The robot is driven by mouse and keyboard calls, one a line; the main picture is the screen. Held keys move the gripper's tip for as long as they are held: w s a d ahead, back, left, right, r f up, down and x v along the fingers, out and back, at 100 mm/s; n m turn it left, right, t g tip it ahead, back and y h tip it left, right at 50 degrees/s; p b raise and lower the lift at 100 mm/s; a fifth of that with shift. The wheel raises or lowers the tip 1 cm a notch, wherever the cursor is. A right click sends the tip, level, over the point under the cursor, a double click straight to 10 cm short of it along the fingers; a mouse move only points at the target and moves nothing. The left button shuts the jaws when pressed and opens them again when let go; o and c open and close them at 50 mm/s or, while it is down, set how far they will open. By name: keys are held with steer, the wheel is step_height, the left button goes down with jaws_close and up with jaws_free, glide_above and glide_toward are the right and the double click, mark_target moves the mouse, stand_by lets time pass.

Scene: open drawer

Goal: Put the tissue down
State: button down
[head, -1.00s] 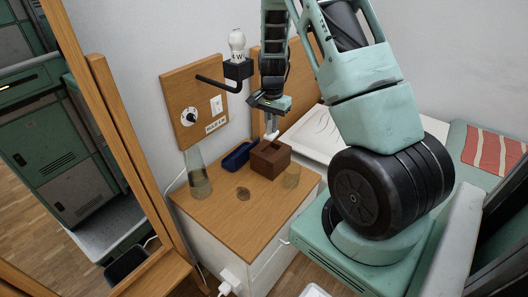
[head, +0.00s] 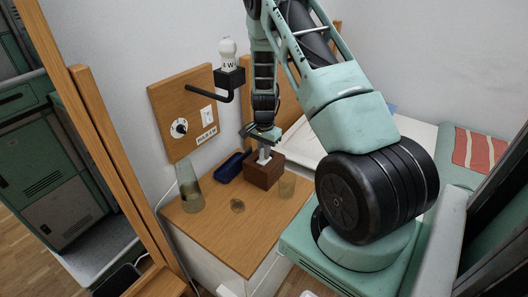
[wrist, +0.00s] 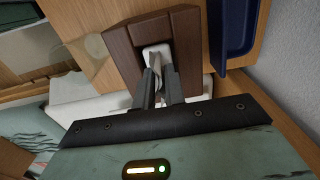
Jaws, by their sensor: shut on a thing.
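The brown wooden tissue box (head: 263,175) stands on the wooden top of a small cabinet. My gripper (head: 264,151) is right above it, pointing down. The white tissue (head: 263,159) is between its fingertips and the slot in the top of the box.
A blue tray (head: 231,167) is beside the box on the left. A tall glass vase (head: 190,189), a small brown dish (head: 238,206) and an amber glass (head: 287,185) stand around on the cabinet top (head: 227,241). A wall-mounted bulb holder (head: 229,78) is nearby.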

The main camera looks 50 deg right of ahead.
steer(key=c, duration=1.5)
jaws_free()
steer(key=shift+f, duration=0.1)
step_height(320, 180, up, 12)
steer(key=shift+r+p, duration=0.2)
steer(key=shift+p, duration=0.15)
